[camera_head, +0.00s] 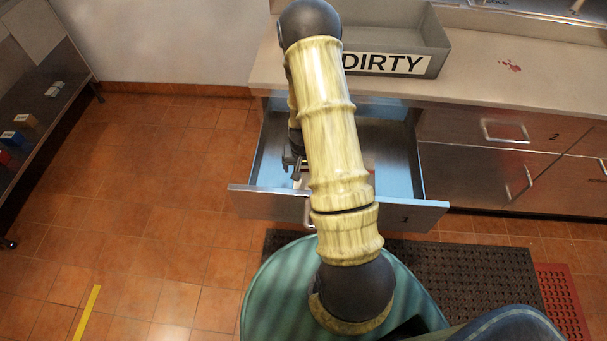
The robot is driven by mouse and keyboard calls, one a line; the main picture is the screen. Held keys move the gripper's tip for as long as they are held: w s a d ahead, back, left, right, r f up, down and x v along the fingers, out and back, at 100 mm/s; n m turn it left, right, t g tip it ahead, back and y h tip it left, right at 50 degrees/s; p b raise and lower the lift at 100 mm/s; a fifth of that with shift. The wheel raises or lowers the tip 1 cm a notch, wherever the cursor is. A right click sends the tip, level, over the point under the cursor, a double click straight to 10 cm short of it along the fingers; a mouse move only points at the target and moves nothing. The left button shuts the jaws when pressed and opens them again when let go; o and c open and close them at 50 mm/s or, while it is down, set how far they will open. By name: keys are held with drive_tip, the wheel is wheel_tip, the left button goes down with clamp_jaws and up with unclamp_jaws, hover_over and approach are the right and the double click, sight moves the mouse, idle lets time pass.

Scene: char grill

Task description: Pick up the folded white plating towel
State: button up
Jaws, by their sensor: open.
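My arm hangs down over an open drawer labelled 1 (405,215). My gripper (297,172) shows only in part beside the arm, low over the left side of the drawer's inside. It is open. A small pale patch shows close by its fingers, but I cannot tell whether it is the towel. I see no folded white towel clearly anywhere. My arm hides the middle of the drawer, and the right part of its floor looks bare.
A grey bin marked DIRTY (425,42) stands on the steel counter (480,80) above the drawer. A shut drawer labelled 2 (535,130) is to the right. A dark mat (470,270) lies on the floor. A shelf (62,95) stands far left, with open tiled floor between.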

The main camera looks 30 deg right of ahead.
drive_tip(key=shift+w+d+f, duration=0.1)
drive_tip(key=shift+f, duration=0.75)
drive_tip(key=shift+w+d+f, duration=0.1)
drive_tip(key=shift+f, duration=0.75)
drive_tip(key=shift+a, duration=0.1)
drive_tip(key=c, duration=1.1)
drive_tip(key=shift+r, duration=0.1)
wheel_tip(320, 180, up, 10)
drive_tip(key=shift+f, duration=0.1)
